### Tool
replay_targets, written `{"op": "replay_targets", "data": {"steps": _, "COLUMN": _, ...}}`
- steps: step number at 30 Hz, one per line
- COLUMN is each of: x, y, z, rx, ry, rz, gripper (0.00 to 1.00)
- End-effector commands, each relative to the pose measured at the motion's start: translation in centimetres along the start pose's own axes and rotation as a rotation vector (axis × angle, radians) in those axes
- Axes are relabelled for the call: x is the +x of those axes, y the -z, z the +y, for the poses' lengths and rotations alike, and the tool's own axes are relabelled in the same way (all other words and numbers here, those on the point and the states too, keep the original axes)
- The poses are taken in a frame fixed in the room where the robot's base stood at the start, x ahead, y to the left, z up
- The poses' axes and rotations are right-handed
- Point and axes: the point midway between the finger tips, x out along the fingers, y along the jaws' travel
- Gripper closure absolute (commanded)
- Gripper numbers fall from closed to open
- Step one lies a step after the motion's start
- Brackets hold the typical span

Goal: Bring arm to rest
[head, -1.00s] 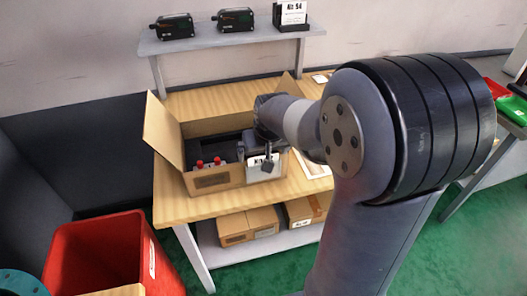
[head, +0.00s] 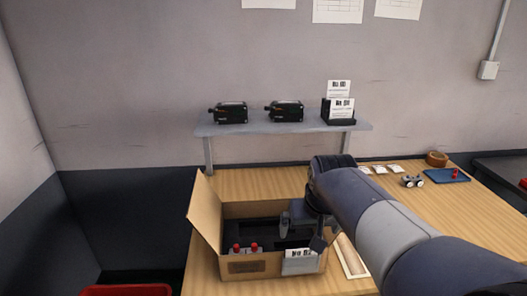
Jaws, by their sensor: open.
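My arm reaches in from the lower right, and my gripper (head: 302,232) hangs over the right part of an open cardboard box (head: 240,267) on the wooden table. Its dark fingers are apart, and I see nothing between them. A white numbered card (head: 300,262) stands upright at the box's front right, just below the gripper. I cannot tell whether a finger touches it. Two red-topped parts (head: 245,248) sit in the box's dark insert, left of the gripper. My wrist and gripper hide the box's back right.
A light frame (head: 351,257) lies right of the box. Small parts and a blue tray (head: 447,175) lie farther right. A red bin (head: 126,290) is at lower left.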

Motion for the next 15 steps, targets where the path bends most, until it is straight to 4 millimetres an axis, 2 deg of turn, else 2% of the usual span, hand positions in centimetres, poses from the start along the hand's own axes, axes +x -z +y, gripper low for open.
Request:
{"op": "replay_targets", "data": {"steps": 8, "x": 1.0, "y": 0.0, "z": 0.0, "rx": 0.0, "ry": 0.0, "rz": -0.002, "gripper": 0.0}}
{"op": "replay_targets", "data": {"steps": 15, "x": 5.1, "y": -0.1, "z": 0.0, "rx": 0.0, "ry": 0.0, "rz": -0.006, "gripper": 0.0}}
